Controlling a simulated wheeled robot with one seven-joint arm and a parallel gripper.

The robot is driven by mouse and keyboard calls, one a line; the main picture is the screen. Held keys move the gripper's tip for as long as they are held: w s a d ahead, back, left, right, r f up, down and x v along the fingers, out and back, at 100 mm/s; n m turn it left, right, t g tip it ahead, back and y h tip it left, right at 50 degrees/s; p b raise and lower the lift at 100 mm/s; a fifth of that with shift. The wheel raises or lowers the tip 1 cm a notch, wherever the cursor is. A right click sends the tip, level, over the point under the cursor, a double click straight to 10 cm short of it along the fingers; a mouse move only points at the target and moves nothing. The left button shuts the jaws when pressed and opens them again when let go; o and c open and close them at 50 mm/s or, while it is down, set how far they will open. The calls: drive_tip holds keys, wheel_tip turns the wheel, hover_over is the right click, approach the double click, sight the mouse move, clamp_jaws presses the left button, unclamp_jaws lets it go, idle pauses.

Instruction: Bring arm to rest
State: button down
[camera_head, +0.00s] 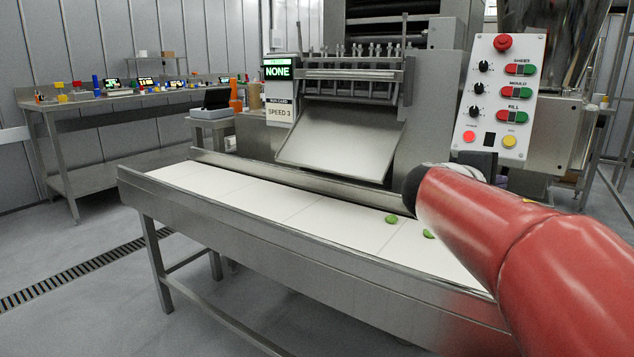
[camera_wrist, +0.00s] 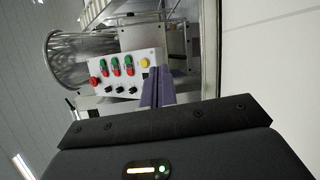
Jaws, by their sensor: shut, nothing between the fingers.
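My gripper (camera_wrist: 157,87) shows in the wrist view with its two purple-grey fingers together and nothing between them. It points toward the control panel (camera_wrist: 123,75), which carries red, green and yellow buttons and black knobs. In the head view my red arm reaches in from the lower right and hides most of the gripper. The control panel also shows there (camera_head: 511,146), just beyond and above the end of my arm. I cannot tell from these views how far the fingers are from the panel.
A long conveyor table (camera_head: 290,205) with a white belt runs below my arm, with green pasta pieces (camera_head: 391,219) on it. The machine (camera_head: 350,130) with its sloping chute stands behind. A display (camera_head: 278,70) reads NONE. A workbench (camera_head: 120,95) stands far left; the left floor is open.

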drive_tip(key=s+a+f+m+g+y, duration=0.1)
drive_tip(key=s+a+f+m+y, duration=0.3)
drive_tip(key=s+f, duration=0.7)
drive_tip(key=s+a+f+m+g+y, duration=0.2)
drive_tip(key=s+a+f+m+y, duration=0.2)
drive_tip(key=s+a+f+y, duration=0.5)
drive_tip(key=s+a+f, duration=0.3)
drive_tip(key=s, duration=0.2)
drive_tip(key=shift+s+a+m+g, duration=0.2)
drive_tip(key=shift+s+m+g, duration=0.1)
drive_tip(key=shift+m, duration=0.1)
